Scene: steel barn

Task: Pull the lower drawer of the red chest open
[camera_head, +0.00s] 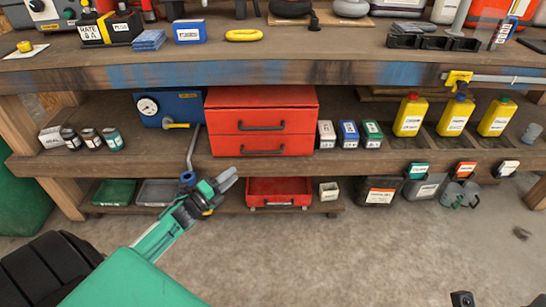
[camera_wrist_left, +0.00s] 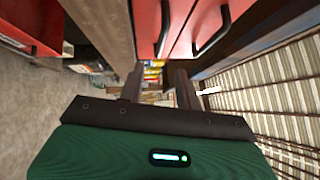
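The red chest (camera_head: 308,120) stands on the middle shelf, with two drawers that both look closed. The lower drawer (camera_head: 225,146) has a dark bar handle (camera_head: 263,152). In the left wrist view the two handles show sideways at the top; the lower drawer's handle (camera_wrist_left: 163,28) appears to be the left one. My left gripper (camera_head: 231,180) is open and empty, in front of the shelf edge, below and left of the lower handle and apart from it. Its two fingers also show spread in the left wrist view (camera_wrist_left: 159,82).
A red tray with a handle (camera_head: 280,192) sits on the bottom shelf below the chest. A bent grey tool (camera_head: 193,147) stands left of the chest; small boxes (camera_head: 349,134) stand right. The workbench top (camera_head: 330,45) overhangs above.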

